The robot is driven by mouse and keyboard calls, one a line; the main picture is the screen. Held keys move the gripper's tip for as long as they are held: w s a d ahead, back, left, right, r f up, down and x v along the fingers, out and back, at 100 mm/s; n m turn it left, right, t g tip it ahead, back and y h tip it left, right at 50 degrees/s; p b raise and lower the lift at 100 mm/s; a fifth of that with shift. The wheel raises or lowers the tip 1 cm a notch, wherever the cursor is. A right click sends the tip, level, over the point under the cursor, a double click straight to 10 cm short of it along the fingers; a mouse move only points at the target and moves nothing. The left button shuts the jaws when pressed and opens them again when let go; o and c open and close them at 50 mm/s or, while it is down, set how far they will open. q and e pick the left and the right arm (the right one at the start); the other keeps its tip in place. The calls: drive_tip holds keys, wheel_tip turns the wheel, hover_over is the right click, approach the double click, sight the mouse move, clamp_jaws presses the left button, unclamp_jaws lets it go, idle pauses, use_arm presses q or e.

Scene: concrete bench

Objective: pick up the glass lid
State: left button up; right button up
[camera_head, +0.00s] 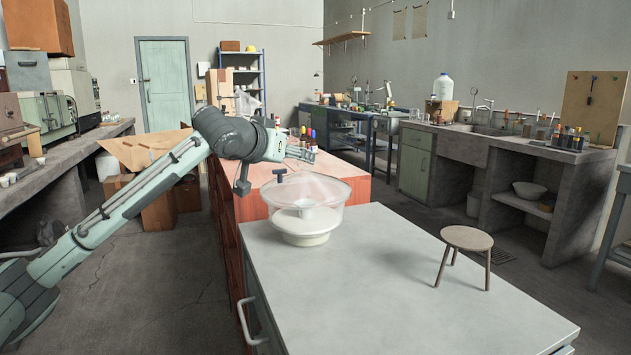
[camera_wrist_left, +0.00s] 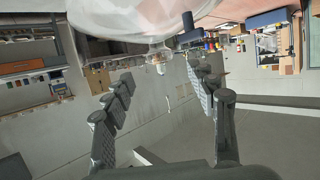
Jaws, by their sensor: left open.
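A clear glass vessel (camera_head: 305,228) with a white lower part stands at the back left of the grey-topped cabinet. A clear glass lid (camera_head: 318,186) appears to cover it; its outline is faint. A dark T-shaped piece (camera_head: 279,174) shows at its upper left. My left gripper (camera_head: 308,154) is open and empty, above and behind the lid in the head view. In the left wrist view the pale lid (camera_wrist_left: 130,18) fills the top edge, and a small clear knob (camera_wrist_left: 157,60) shows between the spread fingers (camera_wrist_left: 162,74). Contact cannot be told. My right gripper is not in view.
A small round wooden stool (camera_head: 466,238) stands on the right of the grey cabinet top (camera_head: 370,290). A red cabinet (camera_head: 345,165) adjoins behind, with several bottles (camera_head: 307,136) at its far end. The front of the grey top is clear.

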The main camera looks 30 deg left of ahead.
sight(306, 175)
use_arm(q)
drive_tip(key=shift+w, duration=0.45)
drive_tip(key=shift+w+f, duration=0.1)
drive_tip(key=shift+w, duration=0.25)
drive_tip(key=shift+w+f, duration=0.15)
drive_tip(key=shift+w, duration=0.15)
drive_tip(key=p+x, duration=0.1)
drive_tip(key=x, duration=0.3)
drive_tip(key=shift+w+f, duration=0.15)
drive_tip(key=shift+f, duration=0.05)
drive_tip(key=shift+w+f, duration=0.1)
drive_tip(key=shift+w, duration=0.2)
drive_tip(key=shift+a, duration=0.1)
drive_tip(key=shift+c, duration=1.4)
drive_tip(key=c, duration=0.9)
clamp_jaws()
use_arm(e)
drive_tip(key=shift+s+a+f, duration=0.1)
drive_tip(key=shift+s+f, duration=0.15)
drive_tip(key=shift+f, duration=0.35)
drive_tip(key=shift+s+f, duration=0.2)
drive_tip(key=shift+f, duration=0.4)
